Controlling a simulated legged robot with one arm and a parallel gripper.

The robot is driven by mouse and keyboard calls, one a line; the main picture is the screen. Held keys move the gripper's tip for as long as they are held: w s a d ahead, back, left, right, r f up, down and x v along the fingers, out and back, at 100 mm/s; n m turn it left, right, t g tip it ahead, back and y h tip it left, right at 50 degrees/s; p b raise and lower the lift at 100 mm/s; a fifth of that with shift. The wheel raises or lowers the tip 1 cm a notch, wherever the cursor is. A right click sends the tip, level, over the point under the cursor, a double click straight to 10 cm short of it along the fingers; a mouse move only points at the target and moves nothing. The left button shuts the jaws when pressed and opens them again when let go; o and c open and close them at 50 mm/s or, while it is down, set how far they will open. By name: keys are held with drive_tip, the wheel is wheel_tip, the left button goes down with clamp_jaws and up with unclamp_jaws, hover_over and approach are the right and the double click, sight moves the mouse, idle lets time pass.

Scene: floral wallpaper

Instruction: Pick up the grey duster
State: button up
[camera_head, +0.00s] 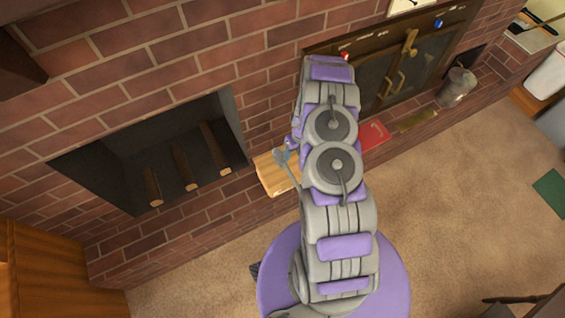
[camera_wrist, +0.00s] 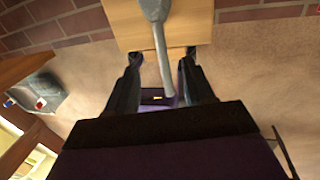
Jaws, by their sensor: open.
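The grey duster (camera_wrist: 155,10) is at the top centre of the wrist view, with its head over a light wooden surface. Its thin handle runs down between the two dark fingers of my gripper (camera_wrist: 162,62). The fingers are open, one on each side of the handle, with gaps visible. I cannot tell the height between the fingers and the handle. In the head view the duster (camera_head: 281,158) shows as a small blue-grey shape over the wooden surface, just left of my arm. My arm hides most of the gripper there.
The light wooden stand (camera_head: 270,178) is against the brick wall. A fireplace opening (camera_head: 150,150) with several logs is to its left. A red item (camera_head: 374,135) and a metal canister (camera_head: 456,88) are to the right. Carpet (camera_head: 470,210) at the right is mostly clear.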

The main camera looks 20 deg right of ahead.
sight(289, 169)
drive_tip(key=x, duration=0.2)
drive_tip(key=b+x, duration=0.1)
drive_tip(key=x, duration=0.2)
drive_tip(key=b+x, duration=0.1)
drive_tip(key=x, duration=0.2)
drive_tip(key=shift+a+r, duration=0.1)
drive_tip(key=shift+a, duration=0.25)
drive_tip(key=shift+s+d+f, duration=0.15)
drive_tip(key=shift+f, duration=0.25)
drive_tip(key=b+x, duration=0.1)
drive_tip(key=x, duration=0.1)
drive_tip(key=d+b+x, duration=0.1)
drive_tip(key=x, duration=0.1)
drive_tip(key=shift+s+a+f, duration=0.2)
drive_tip(key=shift+f, duration=0.05)
drive_tip(key=shift+a, duration=0.2)
clamp_jaws()
